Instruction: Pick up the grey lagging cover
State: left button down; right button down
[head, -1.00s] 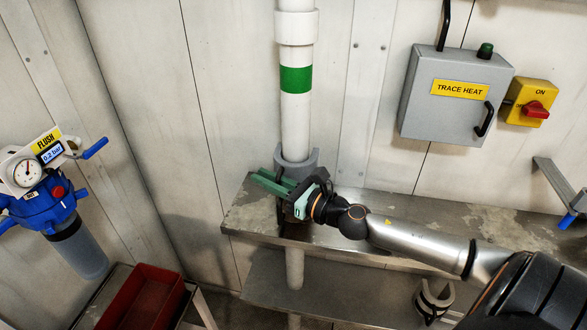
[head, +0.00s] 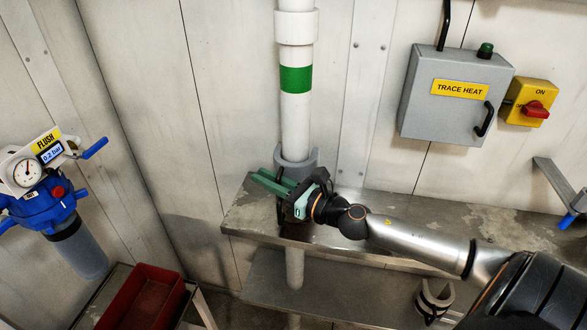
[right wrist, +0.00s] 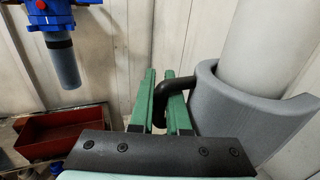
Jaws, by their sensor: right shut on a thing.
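The grey lagging cover (head: 297,163) is a curved half shell against the foot of the white upright pipe, just above the metal shelf. It also shows in the right wrist view (right wrist: 245,108), partly around the pipe, with a black handle (right wrist: 181,84) on its left side. My right gripper (head: 270,182) has green fingers and is at the cover's handle. In the right wrist view the fingers (right wrist: 163,90) are on both sides of the handle, shut on it. Much of the handle is hidden in the head view. My left gripper is not in view.
The white pipe (head: 296,110) with a green band runs up beside the wall. A metal shelf (head: 385,207) lies under my right arm. A grey curved piece (head: 426,306) is on the lower shelf. A red bin (head: 143,300) and blue filter (head: 50,210) are at left.

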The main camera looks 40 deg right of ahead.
jog(key=shift+r, duration=0.2)
dwell(0.4)
jog(key=s+a+r+p, duration=0.1)
jog(key=s+a+r, duration=0.2)
jog(key=s+a, duration=0.8)
jog(key=a, duration=0.2)
jog(key=shift+s+a+r, duration=0.15)
jog(key=shift+s+a, duration=0.2)
jog(key=c, duration=1.4)
grip_release()
jog(key=shift+c, duration=0.2)
grip_shut()
jog(key=shift+r+p, duration=0.1)
jog(key=shift+p, duration=0.2)
